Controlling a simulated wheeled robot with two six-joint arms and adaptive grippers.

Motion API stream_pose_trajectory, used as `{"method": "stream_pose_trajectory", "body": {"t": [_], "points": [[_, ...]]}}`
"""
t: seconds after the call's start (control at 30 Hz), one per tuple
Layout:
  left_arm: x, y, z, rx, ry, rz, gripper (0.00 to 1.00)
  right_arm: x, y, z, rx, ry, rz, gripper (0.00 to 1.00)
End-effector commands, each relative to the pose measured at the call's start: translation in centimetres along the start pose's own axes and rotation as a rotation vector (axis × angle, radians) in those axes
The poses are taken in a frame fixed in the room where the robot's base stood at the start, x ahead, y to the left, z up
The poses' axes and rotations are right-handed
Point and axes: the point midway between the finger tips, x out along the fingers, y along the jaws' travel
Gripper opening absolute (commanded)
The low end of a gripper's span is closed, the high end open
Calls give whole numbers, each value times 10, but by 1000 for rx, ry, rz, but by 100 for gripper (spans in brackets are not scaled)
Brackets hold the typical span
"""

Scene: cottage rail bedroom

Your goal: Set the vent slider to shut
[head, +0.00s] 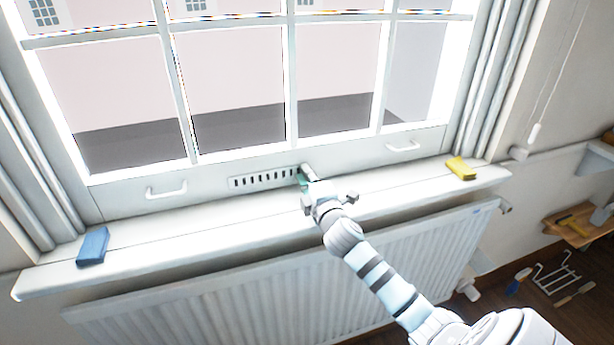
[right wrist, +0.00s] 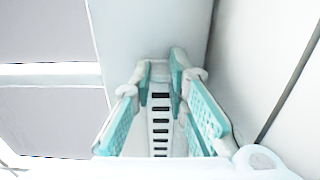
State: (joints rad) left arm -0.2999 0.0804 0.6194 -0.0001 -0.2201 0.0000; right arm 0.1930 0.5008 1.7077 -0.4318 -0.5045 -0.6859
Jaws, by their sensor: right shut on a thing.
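The vent (head: 262,180) is a pale plate with a row of dark slots in the bottom rail of the window frame. Its slots also show in the right wrist view (right wrist: 161,132), running between my fingers. My right gripper (head: 305,182) is at the vent's right end, with its teal-padded fingers in the right wrist view (right wrist: 161,80) closed in against the frame. It is shut on the vent slider (head: 307,169), a small pale knob mostly hidden by the fingers. My left gripper is not in view.
A blue block (head: 93,246) lies on the left of the sill (head: 180,238), a yellow one (head: 460,168) on the right. White handles (head: 166,190) flank the vent. A radiator (head: 270,285) stands below the sill. A wooden shelf (head: 575,228) is at the right.

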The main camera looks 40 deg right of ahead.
Motion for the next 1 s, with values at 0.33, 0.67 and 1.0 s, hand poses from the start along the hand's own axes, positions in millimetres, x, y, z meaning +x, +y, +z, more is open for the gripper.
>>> {"method": "stream_pose_trajectory", "body": {"t": [0.33, 0.67, 1.0], "points": [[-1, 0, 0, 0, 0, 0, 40, 0, -2, -1, 1, -1, -5, 0], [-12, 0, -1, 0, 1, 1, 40, -1, -4, -33, 2, -1, -9, 0], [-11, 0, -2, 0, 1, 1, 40, -1, -8, -34, 5, 2, -16, 31]]}}
